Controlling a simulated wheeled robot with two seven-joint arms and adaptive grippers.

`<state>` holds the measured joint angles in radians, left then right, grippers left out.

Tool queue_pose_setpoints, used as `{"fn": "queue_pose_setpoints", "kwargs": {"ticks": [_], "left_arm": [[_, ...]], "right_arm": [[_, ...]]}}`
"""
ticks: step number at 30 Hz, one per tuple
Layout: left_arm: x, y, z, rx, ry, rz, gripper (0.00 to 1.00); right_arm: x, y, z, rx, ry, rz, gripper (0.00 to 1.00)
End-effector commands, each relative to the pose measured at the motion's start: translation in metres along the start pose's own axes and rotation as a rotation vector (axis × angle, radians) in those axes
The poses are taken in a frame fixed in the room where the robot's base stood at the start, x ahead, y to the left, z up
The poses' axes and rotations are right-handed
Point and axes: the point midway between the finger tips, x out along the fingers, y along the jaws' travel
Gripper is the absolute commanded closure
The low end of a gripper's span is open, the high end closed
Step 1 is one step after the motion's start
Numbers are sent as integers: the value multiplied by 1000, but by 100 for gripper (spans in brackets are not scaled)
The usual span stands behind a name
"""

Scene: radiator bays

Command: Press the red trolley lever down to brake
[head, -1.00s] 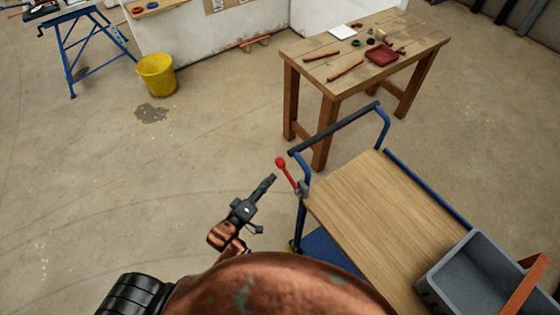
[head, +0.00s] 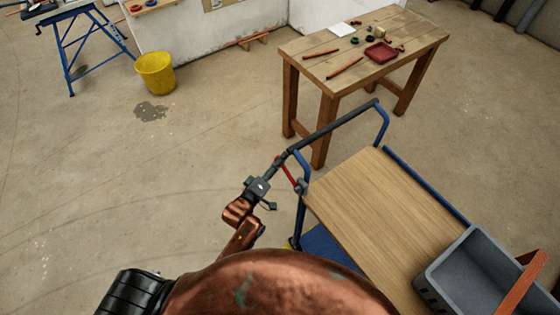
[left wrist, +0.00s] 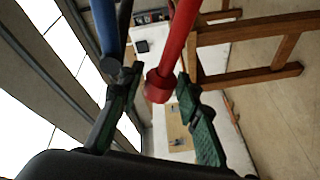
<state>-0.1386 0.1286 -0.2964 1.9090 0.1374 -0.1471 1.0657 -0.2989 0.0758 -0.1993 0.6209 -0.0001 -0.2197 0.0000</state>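The red lever (head: 289,174) stands tilted on the left end of the trolley (head: 370,190), beside its blue frame post. My left gripper (head: 278,165) is at the lever's upper end, and its fingers partly hide the knob in the head view. In the left wrist view the red lever (left wrist: 179,38) comes in from the top, its round knob between the fingers of my left gripper (left wrist: 159,80). The fingers are apart, and the knob sits closer to the right-hand finger. I cannot tell whether they touch. My right gripper is not in view.
The trolley's handle bar (head: 335,127) rises just behind the lever. A wooden workbench (head: 365,50) with tools stands beyond.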

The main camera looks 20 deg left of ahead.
Motion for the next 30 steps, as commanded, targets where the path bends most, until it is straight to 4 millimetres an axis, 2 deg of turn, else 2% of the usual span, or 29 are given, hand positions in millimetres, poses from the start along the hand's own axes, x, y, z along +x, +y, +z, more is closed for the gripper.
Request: {"fn": "queue_pose_setpoints", "kwargs": {"ticks": [2,15,30], "left_arm": [[0,0,0,0,0,0,70],[0,0,0,0,0,0,100],[3,0,4,-15,-11,-2,100]], "right_arm": [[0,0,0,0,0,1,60],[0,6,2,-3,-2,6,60],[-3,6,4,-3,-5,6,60]]}}
